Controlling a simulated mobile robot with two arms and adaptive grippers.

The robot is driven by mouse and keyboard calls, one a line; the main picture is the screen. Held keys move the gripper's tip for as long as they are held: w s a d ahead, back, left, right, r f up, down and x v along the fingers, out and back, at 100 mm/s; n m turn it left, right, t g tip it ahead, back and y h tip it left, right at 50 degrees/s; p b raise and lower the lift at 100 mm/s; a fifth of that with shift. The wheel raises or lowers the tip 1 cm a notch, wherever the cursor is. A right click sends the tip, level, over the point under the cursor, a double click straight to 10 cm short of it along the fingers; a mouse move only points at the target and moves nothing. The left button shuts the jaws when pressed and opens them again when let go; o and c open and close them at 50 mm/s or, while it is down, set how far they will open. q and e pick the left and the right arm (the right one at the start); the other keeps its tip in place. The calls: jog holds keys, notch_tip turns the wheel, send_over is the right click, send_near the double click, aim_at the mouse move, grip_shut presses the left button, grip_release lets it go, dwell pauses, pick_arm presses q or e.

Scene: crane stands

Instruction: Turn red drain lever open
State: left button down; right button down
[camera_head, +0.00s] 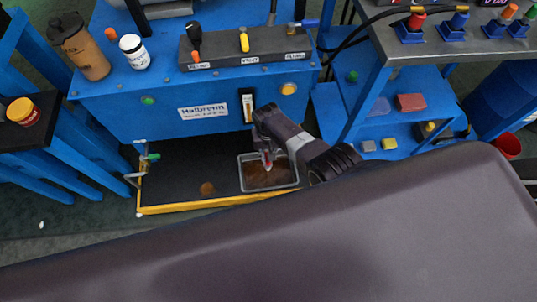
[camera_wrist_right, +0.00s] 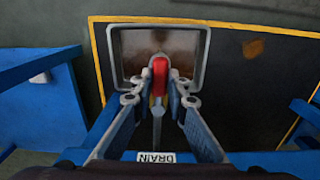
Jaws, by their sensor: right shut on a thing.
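The red drain lever (camera_wrist_right: 160,74) points away from me in the right wrist view, above the metal drip pan (camera_wrist_right: 116,50). My right gripper (camera_wrist_right: 159,98) has its two fingers closed around the lever, one on each side. A DRAIN label (camera_wrist_right: 156,157) sits behind the lever's base. In the head view my right gripper (camera_head: 268,152) reaches down to the front of the blue machine (camera_head: 135,118), just over the drip pan (camera_head: 241,178). The lever is mostly hidden there by the gripper. My left gripper is out of view.
The pan holds brown fluid and stands on a dark, yellow-edged mat (camera_head: 170,208) with a brown stain. A green-handled valve (camera_head: 151,157) is left of the pan. A brown bottle (camera_head: 85,52) and a white jar (camera_head: 134,52) stand on top. My own dark arm covers the foreground.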

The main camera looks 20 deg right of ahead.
jog(key=shift+a, duration=0.1)
jog(key=c, duration=1.9)
grip_release()
jog(key=shift+r, duration=0.15)
notch_tip(320, 180, up, 12)
jog(key=shift+f, duration=0.15)
